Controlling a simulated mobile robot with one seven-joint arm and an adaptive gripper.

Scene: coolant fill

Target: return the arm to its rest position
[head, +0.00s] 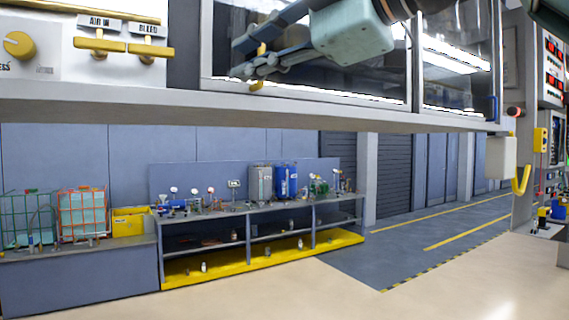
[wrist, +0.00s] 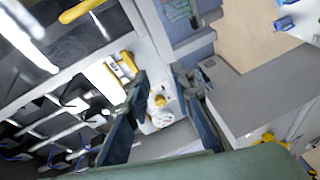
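My gripper (head: 240,56) is raised at the top of the head view, in front of a glass-fronted cabinet (head: 305,85). Its pale green wrist housing and dark blue-grey fingers show there, with the fingers toward the left. In the wrist view, the two fingers of my gripper (wrist: 168,100) stand apart with a clear gap between them and hold nothing. A yellow knob (wrist: 160,101) on a white panel shows beyond that gap; the fingers do not appear to touch it. Much of my arm is cut off by the top edge of the head view.
Left of the cabinet, a panel carries a yellow dial (head: 18,45) and yellow valve handles (head: 99,46). A long grey ledge (head: 250,112) crosses below my arm. The pale floor at front is clear.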

